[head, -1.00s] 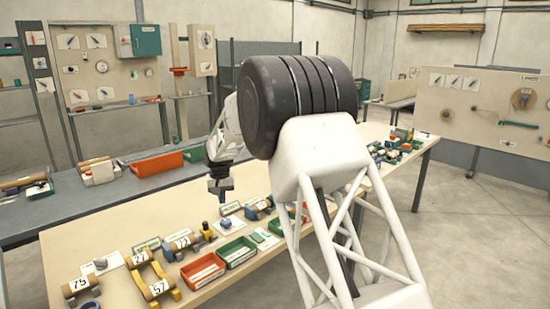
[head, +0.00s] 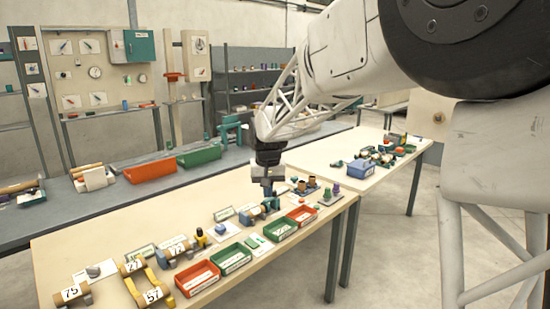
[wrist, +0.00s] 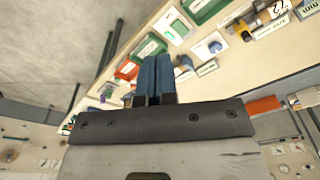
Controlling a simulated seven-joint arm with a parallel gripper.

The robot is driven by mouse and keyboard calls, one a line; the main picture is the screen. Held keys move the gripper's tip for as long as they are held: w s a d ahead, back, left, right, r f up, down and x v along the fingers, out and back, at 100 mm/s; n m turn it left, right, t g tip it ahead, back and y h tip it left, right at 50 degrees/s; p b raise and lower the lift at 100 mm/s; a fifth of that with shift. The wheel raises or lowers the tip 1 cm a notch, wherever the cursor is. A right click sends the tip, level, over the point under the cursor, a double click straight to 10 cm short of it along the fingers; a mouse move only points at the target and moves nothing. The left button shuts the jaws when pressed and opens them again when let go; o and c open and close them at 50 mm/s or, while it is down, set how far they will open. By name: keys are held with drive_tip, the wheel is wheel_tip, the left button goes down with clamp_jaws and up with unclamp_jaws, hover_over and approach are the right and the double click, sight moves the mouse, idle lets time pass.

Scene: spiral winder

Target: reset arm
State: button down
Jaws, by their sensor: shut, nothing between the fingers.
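Red tray (head: 199,277) and green tray (head: 232,258) line the bench's front, with a second red tray (head: 302,215) to the right. A second table (head: 330,152) and a grey back bench (head: 60,210) lie beyond.

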drive_tip(key=s+d+r+m, duration=0.1)
drive_tip(key=s+d+r, duration=0.1)
drive_tip(key=s+d, duration=0.7)
drive_tip(key=s+d+r, duration=0.2)
drive_tip(key=s+d, duration=0.2)
drive_tip(key=s, duration=0.8)
drive_tip(key=s+d+f, duration=0.2)
drive_tip(key=s, duration=0.5)
drive_tip(key=s+d+f+t, duration=0.1)
drive_tip(key=s+d+f, duration=0.1)
drive_tip(key=s, duration=0.6)
drive_tip(key=s+d+f+m, duration=0.1)
drive_tip(key=s+d+f, duration=0.1)
drive_tip(key=s, duration=0.5)
drive_tip(key=shift+s+d+t, duration=0.15)
drive_tip(key=shift+d+t, duration=0.15)
drive_tip(key=shift+d, duration=0.55)
